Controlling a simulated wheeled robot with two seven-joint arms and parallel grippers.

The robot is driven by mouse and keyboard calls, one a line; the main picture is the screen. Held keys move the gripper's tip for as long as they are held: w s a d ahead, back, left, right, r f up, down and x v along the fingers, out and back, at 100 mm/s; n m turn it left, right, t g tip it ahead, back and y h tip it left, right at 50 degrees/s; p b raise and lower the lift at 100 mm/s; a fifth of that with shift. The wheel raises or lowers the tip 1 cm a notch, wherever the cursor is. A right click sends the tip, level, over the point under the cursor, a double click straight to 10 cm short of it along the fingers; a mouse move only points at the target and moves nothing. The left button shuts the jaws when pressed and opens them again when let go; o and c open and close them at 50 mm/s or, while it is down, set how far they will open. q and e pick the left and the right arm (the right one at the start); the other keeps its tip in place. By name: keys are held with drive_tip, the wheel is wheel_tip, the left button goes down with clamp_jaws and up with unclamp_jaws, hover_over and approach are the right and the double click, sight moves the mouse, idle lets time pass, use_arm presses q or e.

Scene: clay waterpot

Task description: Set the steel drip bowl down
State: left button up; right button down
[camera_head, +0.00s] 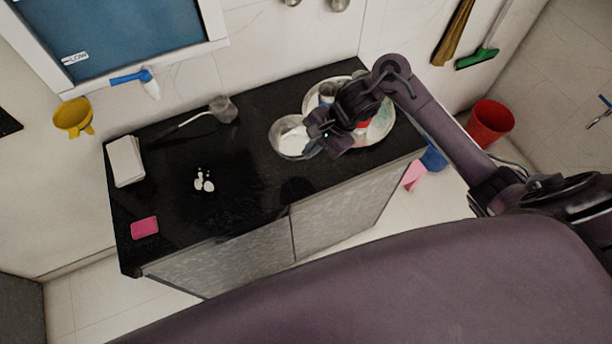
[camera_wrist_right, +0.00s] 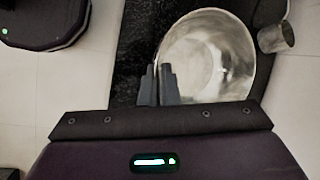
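The steel drip bowl (camera_head: 285,142) is round and shiny, at the back right of the black countertop in the head view. It fills the upper right of the right wrist view (camera_wrist_right: 215,60) and looks empty there. My right gripper (camera_head: 310,146) is at the bowl's right side. In the right wrist view its two fingers (camera_wrist_right: 158,84) are close together, one on each side of the bowl's near left rim, shut on it. Whether the bowl touches the counter is hard to tell. My left gripper is not in view.
A large pale round tray (camera_head: 381,126) with items on it lies right of the bowl, partly behind my arm. White pebbles (camera_head: 204,183), a pink sponge (camera_head: 144,228), a white block (camera_head: 125,161) and a ladle (camera_head: 222,109) lie left. The black counter's (camera_head: 250,190) middle front is clear.

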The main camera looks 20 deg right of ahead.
wheel_tip(320, 180, down, 7)
drive_tip(key=shift+f, duration=0.1)
wheel_tip(320, 180, down, 5)
drive_tip(key=shift+r+b, duration=0.1)
drive_tip(key=shift+b, duration=0.35)
drive_tip(key=c, duration=1.7)
unclamp_jaws()
drive_tip(key=p+v, duration=0.1)
drive_tip(key=v, duration=1.1)
drive_tip(key=shift+s, duration=0.1)
drive_tip(key=shift+a, duration=0.1)
